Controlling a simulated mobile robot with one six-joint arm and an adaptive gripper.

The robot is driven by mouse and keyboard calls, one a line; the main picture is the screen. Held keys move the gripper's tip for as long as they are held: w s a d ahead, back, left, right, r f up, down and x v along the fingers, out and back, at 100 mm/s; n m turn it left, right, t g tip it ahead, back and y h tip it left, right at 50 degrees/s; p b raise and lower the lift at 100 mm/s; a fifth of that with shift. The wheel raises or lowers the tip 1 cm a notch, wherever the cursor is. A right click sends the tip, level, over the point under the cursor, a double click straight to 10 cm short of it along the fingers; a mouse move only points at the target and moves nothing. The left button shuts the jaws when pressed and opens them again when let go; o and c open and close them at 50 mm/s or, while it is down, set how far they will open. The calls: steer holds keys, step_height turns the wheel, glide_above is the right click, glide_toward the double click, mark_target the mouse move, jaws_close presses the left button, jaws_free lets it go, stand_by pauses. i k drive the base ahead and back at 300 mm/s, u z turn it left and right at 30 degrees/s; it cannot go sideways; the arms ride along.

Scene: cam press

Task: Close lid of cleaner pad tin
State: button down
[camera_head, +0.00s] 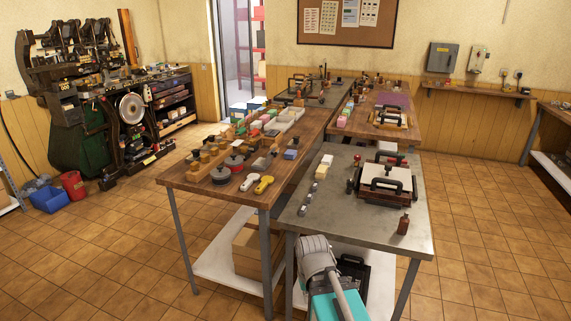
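I cannot tell for certain which object is the cleaner pad tin. Part of my arm, grey and teal, shows at the bottom centre, in front of the metal-topped table (338,225). My gripper's fingers are not visible.
A white tool (249,182) and a yellow tool (264,184) lie near the round containers. The metal-topped table holds a hand press (384,184), a brown bottle (403,224) and small blocks. Open tiled floor (130,265) lies left and right.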

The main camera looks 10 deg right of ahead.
mark_target(270, 155)
steer(key=k, duration=0.4)
steer(key=z, duration=0.5)
steer(key=i, duration=1.9)
steer(key=u, duration=0.75)
